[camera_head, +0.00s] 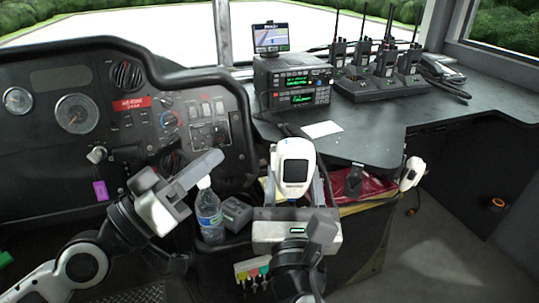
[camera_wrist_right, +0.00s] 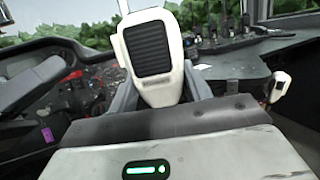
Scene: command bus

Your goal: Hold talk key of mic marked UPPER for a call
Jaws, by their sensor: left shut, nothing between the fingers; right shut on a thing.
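A white hand mic (camera_head: 296,147) with a dark grille panel is held upright in my right gripper (camera_head: 296,172), which is shut on it. In the right wrist view the mic (camera_wrist_right: 151,48) stands between the two fingers, its ribbed grille facing the camera. A second white mic (camera_head: 412,173) hangs at the right edge of the desk; it also shows in the right wrist view (camera_wrist_right: 280,86). No UPPER marking is readable on either mic. The talk keys cannot be made out. My left gripper (camera_head: 212,163) is shut and empty, left of the held mic, apart from it.
Two stacked radios (camera_head: 292,80) with green displays stand on the dark desk (camera_head: 375,138), a small screen (camera_head: 270,37) above them. Several handheld radios sit in a charger (camera_head: 380,87). A water bottle (camera_head: 209,217) stands below my left gripper. A black holder (camera_head: 353,182) is at the desk's front edge.

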